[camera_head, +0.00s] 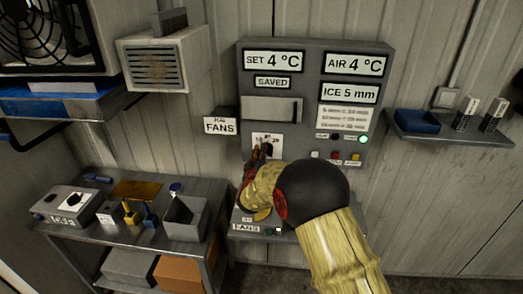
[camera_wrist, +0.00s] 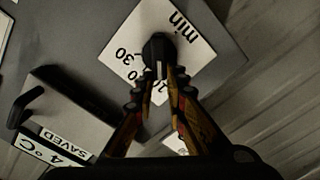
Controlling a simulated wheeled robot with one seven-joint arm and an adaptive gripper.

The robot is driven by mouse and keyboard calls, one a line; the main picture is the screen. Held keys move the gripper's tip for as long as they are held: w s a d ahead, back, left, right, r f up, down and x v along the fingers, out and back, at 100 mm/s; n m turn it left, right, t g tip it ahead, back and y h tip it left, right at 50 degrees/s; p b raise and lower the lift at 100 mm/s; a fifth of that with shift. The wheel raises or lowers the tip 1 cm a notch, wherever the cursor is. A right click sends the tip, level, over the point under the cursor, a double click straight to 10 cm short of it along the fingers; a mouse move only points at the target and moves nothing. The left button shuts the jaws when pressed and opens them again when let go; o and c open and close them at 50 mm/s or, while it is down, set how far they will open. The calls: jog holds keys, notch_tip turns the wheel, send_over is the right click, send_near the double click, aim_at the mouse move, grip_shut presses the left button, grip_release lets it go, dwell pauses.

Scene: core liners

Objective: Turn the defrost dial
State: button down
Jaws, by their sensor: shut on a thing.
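The defrost dial is a black knob (camera_wrist: 159,52) with a light pointer line, on a white plate (camera_wrist: 195,30) marked "min" and 30, in the wrist view. In the head view its plate (camera_head: 262,138) is on the grey control panel (camera_head: 310,130), below a closed flap. My gripper (camera_wrist: 163,72) is shut on the knob, with a finger on each side of its lower part. In the head view my gripper (camera_head: 262,155) reaches the plate and hides most of the knob. Some of the plate's numbers are covered by the fingers.
A flap with a handle (camera_head: 271,109) is just above the dial, and a FANS box (camera_head: 221,123) is to its left. Small buttons (camera_head: 335,155) are to its right. A cluttered bench (camera_head: 120,240) stands at left, and a shelf (camera_head: 450,135) is at right.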

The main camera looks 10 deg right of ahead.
jog(key=c, duration=1.8)
grip_release()
jog(key=v, duration=1.2)
